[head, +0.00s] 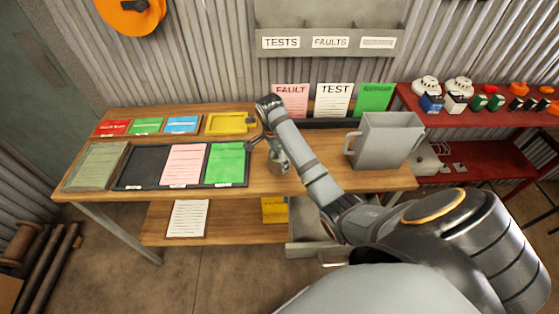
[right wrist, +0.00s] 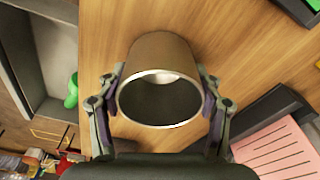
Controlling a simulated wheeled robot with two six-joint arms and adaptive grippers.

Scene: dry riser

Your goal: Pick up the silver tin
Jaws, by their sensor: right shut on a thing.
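The silver tin (right wrist: 160,52) is an open, hollow cylinder with a bright rim. In the right wrist view it sits between the two fingers of my right gripper (right wrist: 163,92), which touch it on both sides. My right gripper is shut on it. In the head view my right gripper (head: 275,151) is over the wooden table, with the small tin (head: 280,160) partly hidden by my arm. I cannot tell whether the tin touches the tabletop. My left gripper is not in view.
A large grey jug (head: 390,142) stands to the right of my arm. A dark tray (head: 135,171) with pink and green sheets lies to the left. Coloured cards line the table's back. A red shelf (head: 480,122) with detectors stands at right.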

